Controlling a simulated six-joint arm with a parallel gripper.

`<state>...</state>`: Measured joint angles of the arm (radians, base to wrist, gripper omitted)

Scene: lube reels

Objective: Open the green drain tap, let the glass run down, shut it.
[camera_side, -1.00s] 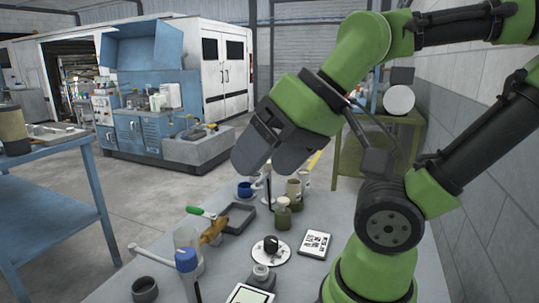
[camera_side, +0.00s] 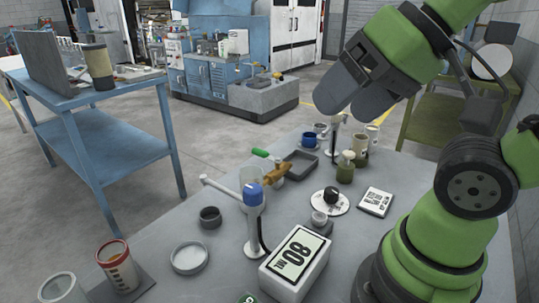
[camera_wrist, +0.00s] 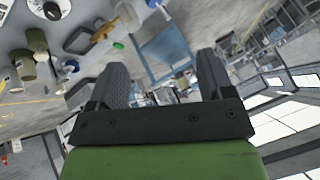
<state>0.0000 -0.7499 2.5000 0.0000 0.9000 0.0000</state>
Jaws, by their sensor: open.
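The green tap handle (camera_side: 260,153) sticks out to the left of a brass tap body (camera_side: 276,172), beside a clear glass (camera_side: 249,177) on the table. A blue-capped upright (camera_side: 253,196) stands in front of the glass and partly hides it. The liquid level in the glass is too small to tell. The green handle (camera_wrist: 118,45) also shows small in the wrist view, left of centre. My gripper (camera_side: 350,102) is open and empty, well above the table, up and to the right of the tap. Its two fingers (camera_wrist: 163,68) stand apart in the wrist view.
A dark tray (camera_side: 300,163) sits behind the tap.

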